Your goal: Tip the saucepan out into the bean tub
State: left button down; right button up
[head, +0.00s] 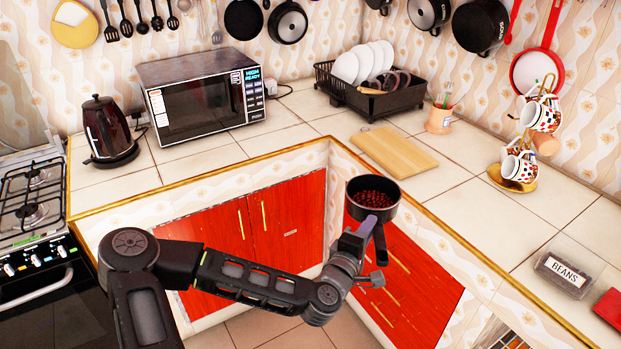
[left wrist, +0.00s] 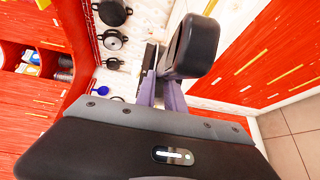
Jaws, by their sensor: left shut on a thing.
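The saucepan (head: 392,210) is small and dark, with dark red beans (head: 373,199) inside. It is held roughly upright in the air in front of the corner counter. My left gripper (head: 372,228) is shut on its handle (head: 381,246), which points down and toward me. In the left wrist view my purple fingers (left wrist: 167,93) close on a black handle (left wrist: 194,46); the pan's inside is hidden there. The bean tub (head: 562,275), a low box labelled BEANS, stands on the right counter, apart from the pan. My right gripper is not in view.
A red object (head: 609,306) lies beside the tub. A gold mug stand (head: 513,184) with patterned mugs stands farther back on the right counter. A wooden board (head: 394,151) lies behind the pan. The counter between board and tub is clear.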

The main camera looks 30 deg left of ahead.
aim_at(572, 265)
jog(key=i+l+z, duration=0.15)
jog(key=l+z, duration=0.15)
jog(key=z, duration=0.15)
jog(key=i+l+z, duration=0.15)
jog(key=l+z, duration=0.15)
jog(key=z, duration=0.15)
